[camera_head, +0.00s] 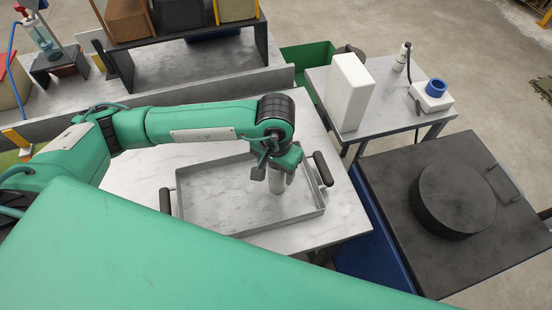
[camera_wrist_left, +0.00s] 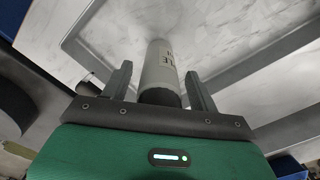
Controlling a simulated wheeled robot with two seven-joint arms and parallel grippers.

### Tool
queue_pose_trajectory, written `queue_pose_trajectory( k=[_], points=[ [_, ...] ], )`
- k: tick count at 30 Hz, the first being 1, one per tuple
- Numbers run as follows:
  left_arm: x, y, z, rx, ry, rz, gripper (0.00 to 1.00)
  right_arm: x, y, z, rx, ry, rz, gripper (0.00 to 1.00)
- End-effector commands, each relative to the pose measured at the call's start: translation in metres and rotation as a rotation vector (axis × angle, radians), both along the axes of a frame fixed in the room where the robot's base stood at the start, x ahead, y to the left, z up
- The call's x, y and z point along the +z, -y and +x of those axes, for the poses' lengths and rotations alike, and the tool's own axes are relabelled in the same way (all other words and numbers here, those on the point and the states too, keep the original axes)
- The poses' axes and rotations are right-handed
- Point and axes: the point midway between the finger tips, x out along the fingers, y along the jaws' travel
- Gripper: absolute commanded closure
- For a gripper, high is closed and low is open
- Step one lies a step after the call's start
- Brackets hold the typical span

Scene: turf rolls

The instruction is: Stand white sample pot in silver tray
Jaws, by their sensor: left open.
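The silver tray (camera_head: 205,205) lies on a pale table, with dark handles at its left and right ends. The white sample pot (camera_head: 276,182) stands in the right part of the tray, below my left gripper (camera_head: 277,167). In the left wrist view the pot (camera_wrist_left: 160,68) shows as a pale cylinder with dark lettering and a dark end nearest the gripper. The fingers of my left gripper (camera_wrist_left: 160,90) are open, one on each side of the pot, with small gaps visible. My right gripper is not in view.
A white block (camera_head: 349,92) and a blue-topped device (camera_head: 434,93) stand on a side table at the back right. A black round lid (camera_head: 453,200) lies on a dark surface at the right. A shelf with blocks stands behind. The tray's left part is clear.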

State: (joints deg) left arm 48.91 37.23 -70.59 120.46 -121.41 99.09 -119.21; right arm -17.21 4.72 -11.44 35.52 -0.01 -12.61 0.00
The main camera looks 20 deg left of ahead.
Motion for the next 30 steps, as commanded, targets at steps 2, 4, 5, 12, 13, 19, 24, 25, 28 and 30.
queue_pose_trajectory(
  k=[2, 4, 5, 12, 13, 19, 24, 25, 28, 30],
  points=[
    [0.005, 0.000, 0.000, 0.000, 0.000, -0.001, 0.39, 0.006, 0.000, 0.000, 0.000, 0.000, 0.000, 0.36],
    [0.012, 0.000, 0.002, 0.000, 0.005, -0.001, 0.39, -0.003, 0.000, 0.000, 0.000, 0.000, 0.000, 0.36],
    [0.016, 0.000, 0.001, 0.000, 0.005, -0.002, 0.39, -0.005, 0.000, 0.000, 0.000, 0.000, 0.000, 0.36],
    [0.064, 0.000, 0.002, 0.000, 0.007, -0.001, 0.39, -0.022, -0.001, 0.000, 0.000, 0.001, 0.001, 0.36],
    [0.070, 0.000, 0.001, -0.001, 0.006, -0.001, 0.39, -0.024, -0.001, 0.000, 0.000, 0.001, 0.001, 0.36],
    [0.103, 0.000, 0.001, 0.000, 0.005, 0.000, 0.39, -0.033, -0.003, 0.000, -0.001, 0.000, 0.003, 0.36],
    [0.118, 0.000, 0.000, 0.000, 0.001, 0.000, 0.39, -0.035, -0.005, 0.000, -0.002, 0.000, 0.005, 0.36],
    [0.119, 0.000, 0.000, 0.000, 0.001, 0.000, 0.39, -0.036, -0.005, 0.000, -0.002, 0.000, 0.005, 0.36],
    [0.122, 0.000, 0.000, 0.000, 0.001, 0.000, 0.39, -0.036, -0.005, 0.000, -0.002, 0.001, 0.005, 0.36],
    [0.123, 0.000, 0.000, 0.000, 0.000, 0.000, 0.39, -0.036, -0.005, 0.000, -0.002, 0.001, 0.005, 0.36]
  ],
)
